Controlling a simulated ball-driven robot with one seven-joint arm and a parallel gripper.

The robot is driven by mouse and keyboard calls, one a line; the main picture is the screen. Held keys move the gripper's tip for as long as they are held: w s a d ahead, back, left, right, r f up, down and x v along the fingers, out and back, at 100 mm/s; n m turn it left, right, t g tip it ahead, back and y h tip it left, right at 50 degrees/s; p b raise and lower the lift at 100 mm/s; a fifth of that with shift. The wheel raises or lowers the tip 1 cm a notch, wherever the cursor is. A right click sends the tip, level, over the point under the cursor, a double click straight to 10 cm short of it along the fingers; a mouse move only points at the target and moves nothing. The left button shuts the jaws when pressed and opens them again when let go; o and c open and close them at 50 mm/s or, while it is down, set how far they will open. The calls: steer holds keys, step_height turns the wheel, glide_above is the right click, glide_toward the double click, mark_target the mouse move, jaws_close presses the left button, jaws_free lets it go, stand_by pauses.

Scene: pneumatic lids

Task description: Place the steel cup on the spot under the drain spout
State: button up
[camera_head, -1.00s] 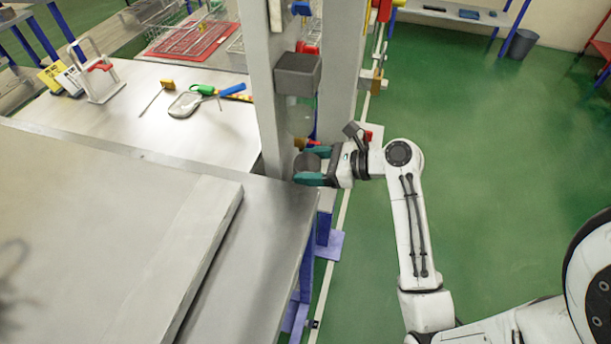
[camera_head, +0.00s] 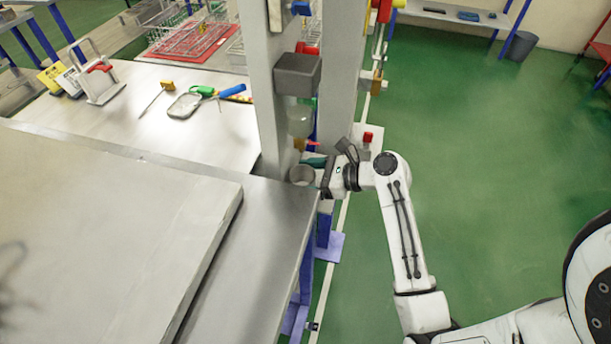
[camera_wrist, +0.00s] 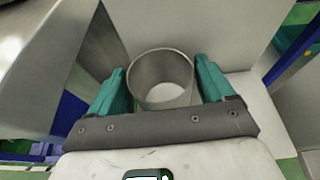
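The steel cup (camera_head: 302,176) is upright at the foot of the grey post, near the corner of the steel table. In the wrist view the cup (camera_wrist: 160,80) has its open mouth showing and looks empty. My gripper (camera_head: 309,170) reaches it from the right, and its teal fingers (camera_wrist: 160,82) lie along both sides of the cup, seemingly touching it. A dark grey box (camera_head: 298,75) is on the post above, with a translucent bowl (camera_head: 300,121) under it. A small tan fitting (camera_head: 300,143) shows below the bowl. I cannot make out the marked spot.
The grey post (camera_head: 262,80) stands close to the left of my gripper. A raised steel slab (camera_head: 110,220) covers the table's left part. Tools, among them a green-handled one (camera_head: 202,90), lie farther back. Green floor (camera_head: 490,150) is open to the right.

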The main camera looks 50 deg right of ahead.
steer(key=shift+o, duration=1.1)
steer(key=shift+r, duration=0.1)
steer(key=v, duration=1.2)
steer(key=shift+c, duration=0.2)
stand_by(1.0)
